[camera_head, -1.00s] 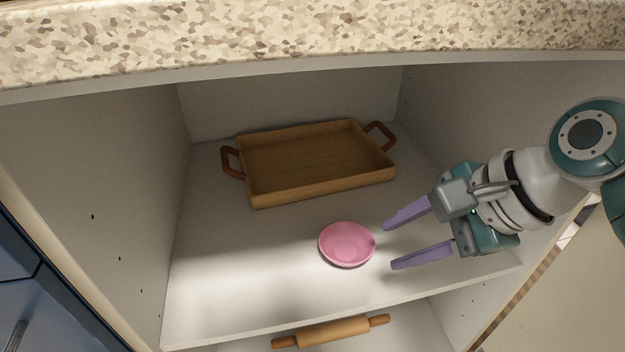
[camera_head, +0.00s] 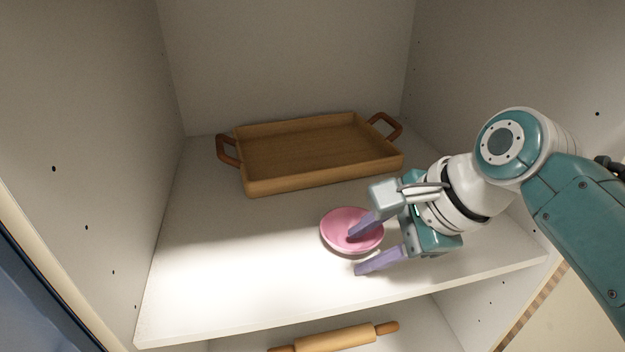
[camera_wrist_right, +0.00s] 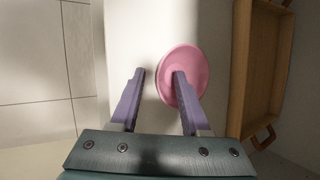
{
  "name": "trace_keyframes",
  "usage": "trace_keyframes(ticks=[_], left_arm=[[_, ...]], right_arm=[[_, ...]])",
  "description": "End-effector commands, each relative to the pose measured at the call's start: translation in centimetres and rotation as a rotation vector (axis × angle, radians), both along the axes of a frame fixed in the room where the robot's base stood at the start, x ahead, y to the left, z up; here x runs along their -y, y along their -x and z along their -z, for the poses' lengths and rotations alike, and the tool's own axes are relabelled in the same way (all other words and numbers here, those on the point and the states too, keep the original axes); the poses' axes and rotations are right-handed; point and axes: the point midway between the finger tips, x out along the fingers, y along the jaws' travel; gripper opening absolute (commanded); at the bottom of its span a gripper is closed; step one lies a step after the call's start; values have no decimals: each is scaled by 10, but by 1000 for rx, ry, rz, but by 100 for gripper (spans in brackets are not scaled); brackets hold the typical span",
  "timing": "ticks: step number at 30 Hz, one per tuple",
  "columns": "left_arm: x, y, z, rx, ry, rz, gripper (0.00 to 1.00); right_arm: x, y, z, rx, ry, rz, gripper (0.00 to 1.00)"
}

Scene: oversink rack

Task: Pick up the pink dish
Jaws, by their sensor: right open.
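The pink dish (camera_head: 337,232) is a small round shallow dish resting on the cabinet shelf, in front of the tray. My right gripper (camera_head: 357,254) is open, coming in from the right. In the head view one purple finger overlaps the dish and the other is at its near side, over the shelf. In the right wrist view the pink dish (camera_wrist_right: 190,62) has one finger over its inside, and the other finger is outside its rim, with a gap between. The gripper holds nothing. My left gripper is in neither view.
A wooden tray (camera_head: 252,186) with two brown handles stands behind the dish. A rolling pin (camera_head: 335,338) lies on the shelf below. Cabinet walls close in the left, back and right. The shelf (camera_head: 215,285) is bare left of the dish.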

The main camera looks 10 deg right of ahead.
Motion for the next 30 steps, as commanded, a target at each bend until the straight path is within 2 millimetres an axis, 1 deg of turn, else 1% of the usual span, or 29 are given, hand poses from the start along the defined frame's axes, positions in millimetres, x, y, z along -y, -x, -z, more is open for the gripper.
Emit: trace_keyframes(ticks=[1, 2, 13, 30], left_arm=[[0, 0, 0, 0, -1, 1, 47], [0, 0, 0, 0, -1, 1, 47], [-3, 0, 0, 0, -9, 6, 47], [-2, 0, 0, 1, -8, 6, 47]], right_arm=[[0, 0, 0, 0, 0, 0, 45], [0, 0, 0, 0, 0, 0, 42], [0, 0, 0, 0, 0, 0, 0], [0, 0, 0, -1, 1, 0, 0]])
